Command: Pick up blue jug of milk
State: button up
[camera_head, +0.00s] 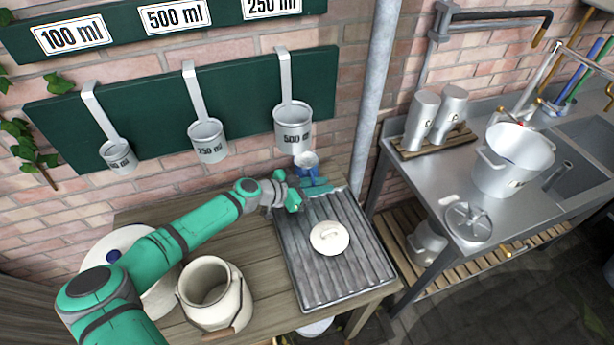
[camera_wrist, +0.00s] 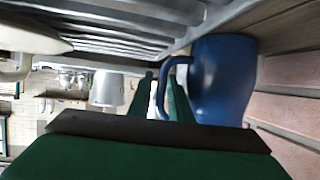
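The blue jug (camera_head: 308,172) stands at the back of the wooden table, close to the brick wall, with a pale top opening. In the wrist view the blue jug (camera_wrist: 222,75) fills the upper right, and the picture is turned relative to upright. Its handle points towards my fingers. My gripper (camera_head: 328,186) is just in front of the jug in the head view. In the wrist view my gripper (camera_wrist: 160,78) has its two green fingers apart, with the jug's handle at or between their tips. I cannot tell whether they touch it.
A cream milk can (camera_head: 222,300) stands at the front left. Measuring cups, including a 500 ml one (camera_head: 293,125), hang above. A pipe (camera_head: 376,90) rises at right.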

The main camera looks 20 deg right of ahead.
jog(key=shift+w+d+f, duration=0.15)
jog(key=shift+d, duration=0.15)
grip_shut()
dwell(1.2)
